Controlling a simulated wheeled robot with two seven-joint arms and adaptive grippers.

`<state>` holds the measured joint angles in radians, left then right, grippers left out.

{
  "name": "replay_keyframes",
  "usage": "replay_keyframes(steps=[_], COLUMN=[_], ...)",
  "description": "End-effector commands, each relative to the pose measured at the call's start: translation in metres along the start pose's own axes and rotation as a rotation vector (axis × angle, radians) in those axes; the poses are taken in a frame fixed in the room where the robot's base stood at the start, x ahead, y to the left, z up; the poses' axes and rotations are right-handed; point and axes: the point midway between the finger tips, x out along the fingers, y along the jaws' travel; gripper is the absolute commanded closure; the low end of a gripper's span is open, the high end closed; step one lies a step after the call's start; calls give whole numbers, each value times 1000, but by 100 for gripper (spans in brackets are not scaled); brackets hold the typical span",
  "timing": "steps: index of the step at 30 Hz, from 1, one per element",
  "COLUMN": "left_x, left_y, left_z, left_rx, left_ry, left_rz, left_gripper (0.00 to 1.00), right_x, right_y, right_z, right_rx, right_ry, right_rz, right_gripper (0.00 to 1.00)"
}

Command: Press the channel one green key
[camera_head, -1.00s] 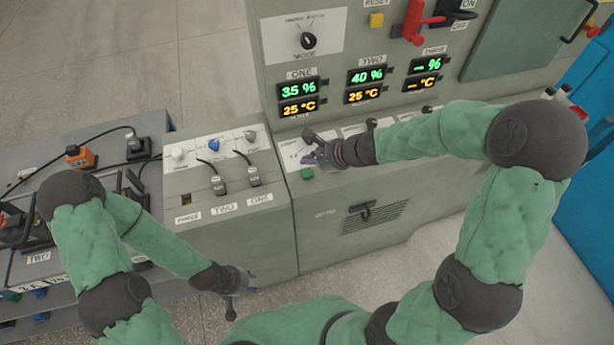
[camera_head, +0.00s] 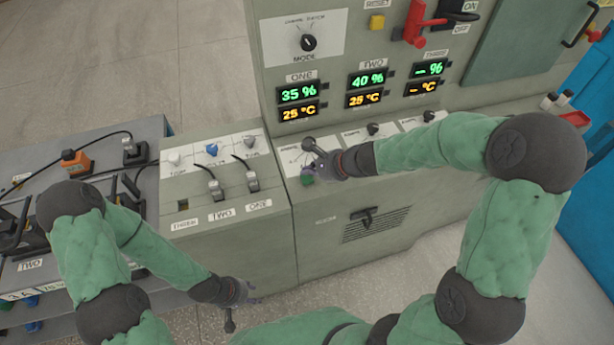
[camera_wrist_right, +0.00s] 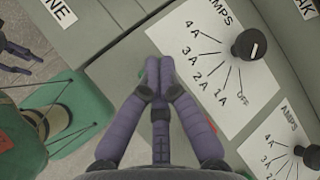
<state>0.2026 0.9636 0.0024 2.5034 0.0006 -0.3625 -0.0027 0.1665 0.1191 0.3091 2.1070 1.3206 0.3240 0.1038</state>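The green key (camera_head: 307,180) of channel one is on the sloped front panel of the grey console, below the ONE display (camera_head: 297,93). My right gripper (camera_head: 313,170) is right at the key, its tips beside or over its upper edge; I cannot tell whether they touch.
The channel one AMPS knob (camera_wrist_right: 249,44) is close to the right of my right gripper in the wrist view. A second AMPS knob (camera_wrist_right: 308,155) is further right. The left cabinet (camera_head: 215,187) carries plugged cables. Floor (camera_head: 390,258) is clear below the console.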

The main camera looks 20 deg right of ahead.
Motion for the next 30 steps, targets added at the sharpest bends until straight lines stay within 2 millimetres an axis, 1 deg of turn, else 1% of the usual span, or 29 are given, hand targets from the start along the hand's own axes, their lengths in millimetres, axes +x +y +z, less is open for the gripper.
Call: replay_keyframes(steps=[21, 30], left_x=[0, 9], left_y=[0, -3], left_z=[0, 0], left_rx=[0, 0], left_ry=[0, 0], left_rz=[0, 0], left_gripper=[60, 60], right_x=[0, 6], right_y=[0, 4], right_z=[0, -4], right_rx=[0, 0], right_ry=[0, 0], right_rz=[0, -1], right_gripper=[100, 100])
